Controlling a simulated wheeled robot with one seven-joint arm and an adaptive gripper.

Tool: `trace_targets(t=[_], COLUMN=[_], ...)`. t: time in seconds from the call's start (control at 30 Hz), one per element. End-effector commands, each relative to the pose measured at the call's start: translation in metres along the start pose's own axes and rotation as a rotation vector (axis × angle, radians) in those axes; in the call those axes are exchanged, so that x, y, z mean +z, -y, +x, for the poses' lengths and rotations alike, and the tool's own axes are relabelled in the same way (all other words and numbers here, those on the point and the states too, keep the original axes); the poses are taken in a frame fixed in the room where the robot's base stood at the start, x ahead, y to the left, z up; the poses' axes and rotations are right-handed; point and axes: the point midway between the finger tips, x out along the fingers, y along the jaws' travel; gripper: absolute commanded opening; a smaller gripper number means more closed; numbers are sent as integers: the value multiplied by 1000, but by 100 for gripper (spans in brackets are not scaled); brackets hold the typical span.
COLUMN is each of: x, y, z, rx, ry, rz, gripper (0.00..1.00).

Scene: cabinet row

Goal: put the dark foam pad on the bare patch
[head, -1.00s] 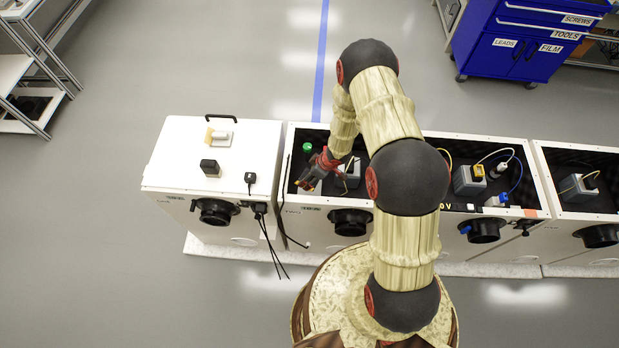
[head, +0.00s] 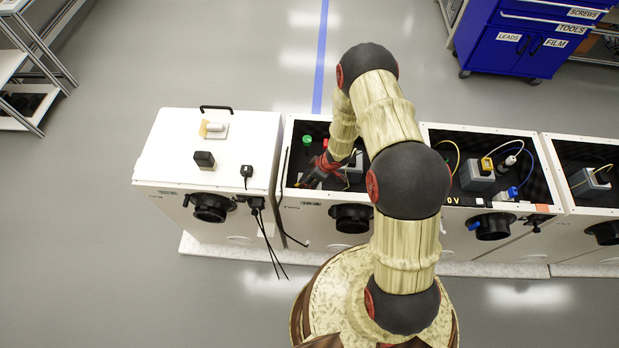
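My gripper (head: 316,174), red and dark, reaches down into the open cabinet marked TWO (head: 290,203), near its front left corner. Its fingertips are small and dark against the dark lining, so I cannot tell whether they are open or shut, or whether they hold a pad. I cannot make out the dark foam pad as a separate thing.
A closed white cabinet (head: 165,165) stands to the left, with a black block (head: 204,160) and a black handle on top. Cabinet TWO holds a green-capped item (head: 307,140) and a grey box (head: 353,167). Open cabinets with wired boxes (head: 477,175) continue rightward.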

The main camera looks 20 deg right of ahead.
Motion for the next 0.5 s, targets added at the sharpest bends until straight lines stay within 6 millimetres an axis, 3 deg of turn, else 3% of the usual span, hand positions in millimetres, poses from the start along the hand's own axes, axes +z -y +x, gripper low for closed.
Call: trace_targets(t=[0.5], x=[1], y=[0], z=[3], rx=[0], ry=[0], rz=[1], gripper=[43])
